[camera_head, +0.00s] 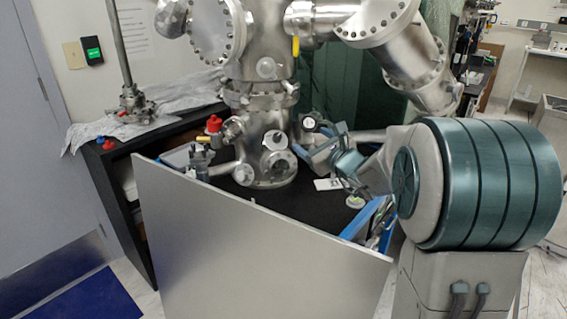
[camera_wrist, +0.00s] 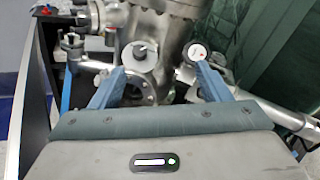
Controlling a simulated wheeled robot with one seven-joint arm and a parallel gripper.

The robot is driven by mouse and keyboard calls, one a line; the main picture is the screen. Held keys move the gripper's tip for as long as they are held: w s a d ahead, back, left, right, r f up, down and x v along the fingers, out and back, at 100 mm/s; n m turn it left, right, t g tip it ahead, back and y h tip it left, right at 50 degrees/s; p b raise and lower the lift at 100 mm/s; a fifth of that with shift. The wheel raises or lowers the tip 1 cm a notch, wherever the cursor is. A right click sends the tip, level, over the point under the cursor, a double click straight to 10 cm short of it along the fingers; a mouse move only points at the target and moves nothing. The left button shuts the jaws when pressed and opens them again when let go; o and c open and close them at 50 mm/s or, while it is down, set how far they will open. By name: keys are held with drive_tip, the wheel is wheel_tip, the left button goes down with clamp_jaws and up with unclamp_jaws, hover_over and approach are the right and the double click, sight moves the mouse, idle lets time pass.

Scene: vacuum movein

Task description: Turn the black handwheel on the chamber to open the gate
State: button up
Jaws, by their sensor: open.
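The steel chamber (camera_head: 265,95) stands on a black bench top, and its lower part fills the upper wrist view (camera_wrist: 170,20). I cannot make out a clear black handwheel. A round metal disc with a dark centre (camera_wrist: 140,54) sits low on the chamber, just beyond my left finger; it also shows in the head view (camera_head: 275,140). My gripper (camera_wrist: 160,70) is open, with blue fingers apart and nothing between them. In the head view my gripper (camera_head: 311,142) is right of the chamber's lower ports. Contact cannot be told. The gate is not visible.
A white-faced dial (camera_wrist: 197,51) is by my right fingertip. A red-capped fitting (camera_head: 214,125) stands left of the chamber. A large grey panel (camera_head: 240,250) rises in front of the bench (camera_head: 130,150). A steel pipe (camera_wrist: 280,118) runs at right.

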drive_tip(key=s+a+r+n+g+y+p, duration=0.1)
drive_tip(key=s+a+n+g+y+p, duration=0.2)
drive_tip(key=s+a+n+g, duration=0.4)
drive_tip(key=shift+s+a+n, duration=0.95)
drive_tip(key=shift+s+n, duration=1.45)
drive_tip(key=shift+s, duration=0.55)
drive_tip(key=shift+r, duration=0.1)
drive_tip(key=s+f+n+g+h+p, duration=0.25)
drive_tip(key=s+n+g+p, duration=0.2)
drive_tip(key=s+n, duration=0.6)
drive_tip(key=s+d+n+g+h+p, duration=0.2)
drive_tip(key=s+d+n+h, duration=0.3)
drive_tip(key=s+d, duration=0.5)
drive_tip(key=shift+s+f+h, duration=0.2)
drive_tip(key=shift+s+h, duration=0.5)
drive_tip(key=shift+h, duration=0.35)
